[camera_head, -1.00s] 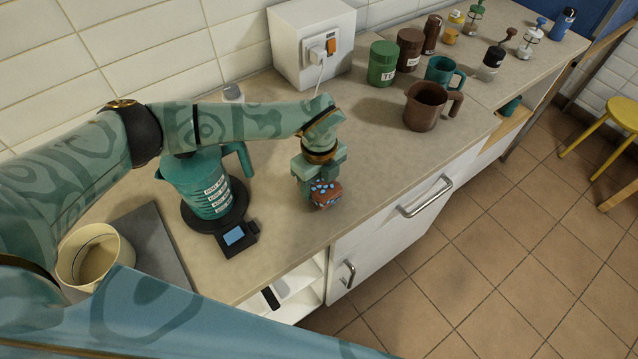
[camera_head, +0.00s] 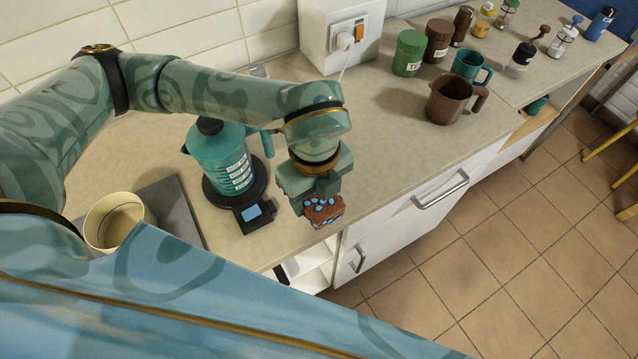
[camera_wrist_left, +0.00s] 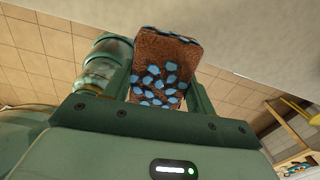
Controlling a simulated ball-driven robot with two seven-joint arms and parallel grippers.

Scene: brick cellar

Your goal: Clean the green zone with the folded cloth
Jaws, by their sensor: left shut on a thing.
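The folded cloth (camera_head: 323,211) is brown with blue spots. My left gripper (camera_head: 320,198) is shut on it, and the cloth sticks out below the fingers. In the head view they are above the front edge of the worktop (camera_head: 390,155), to the right of the teal kettle. The left wrist view shows the cloth (camera_wrist_left: 165,68) between the two fingers, clear of any visible surface. I cannot make out a green zone on the worktop in either view; my arm hides part of it. My right gripper is not in view.
The teal kettle (camera_head: 225,165) stands on a dark base with a small screen. A cream pot (camera_head: 112,222) stands at left on a grey slab (camera_head: 178,205). Green (camera_head: 409,55) and brown (camera_head: 438,42) canisters and a brown jug (camera_head: 452,100) stand at the right. A white socket box is behind.

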